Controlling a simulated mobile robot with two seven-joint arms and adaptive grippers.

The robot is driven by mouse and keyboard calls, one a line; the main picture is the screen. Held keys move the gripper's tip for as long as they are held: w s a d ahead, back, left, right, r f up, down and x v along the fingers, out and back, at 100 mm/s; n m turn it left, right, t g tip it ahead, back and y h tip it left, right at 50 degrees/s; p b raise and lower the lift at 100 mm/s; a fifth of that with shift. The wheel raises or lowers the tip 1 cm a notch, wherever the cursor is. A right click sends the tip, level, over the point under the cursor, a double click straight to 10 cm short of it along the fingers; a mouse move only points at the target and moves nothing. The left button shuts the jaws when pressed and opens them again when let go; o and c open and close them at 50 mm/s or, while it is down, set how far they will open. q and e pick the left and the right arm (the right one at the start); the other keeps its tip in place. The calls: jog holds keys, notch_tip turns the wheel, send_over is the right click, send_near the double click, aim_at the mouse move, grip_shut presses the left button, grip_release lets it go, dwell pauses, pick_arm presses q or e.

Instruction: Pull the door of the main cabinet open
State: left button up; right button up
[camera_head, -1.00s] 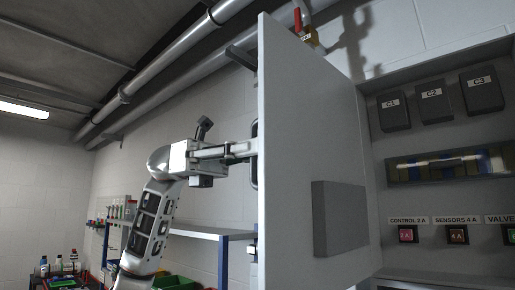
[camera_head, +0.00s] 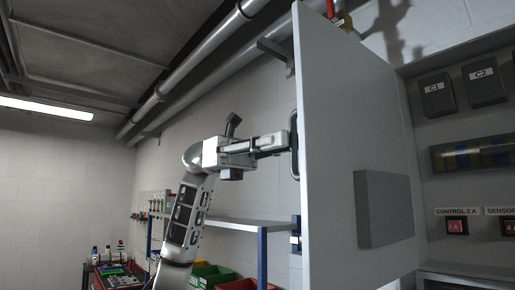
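The main cabinet (camera_head: 470,198) is on the right, with its inside showing. Its grey door (camera_head: 335,115) stands swung wide open, seen from its inner side, with a grey box fixed low on it. The dark door handle (camera_head: 295,165) shows at the door's left edge, on the outer face. My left gripper (camera_head: 284,143) comes from the left and its fingers reach to the handle. The fingertips are partly hidden at the handle, so I cannot tell whether they are closed on it. My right gripper is not in view.
Inside the cabinet are dark boxes marked C1 (camera_head: 437,95) and C2 (camera_head: 487,82), and labelled switches. A shelf (camera_head: 245,224) with blue posts stands behind my arm. A red table with bins is at lower left. Pipes run overhead.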

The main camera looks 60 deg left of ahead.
pick_arm(q)
jog(key=v, duration=0.9)
jog(key=shift+s, duration=0.1)
dwell(0.3)
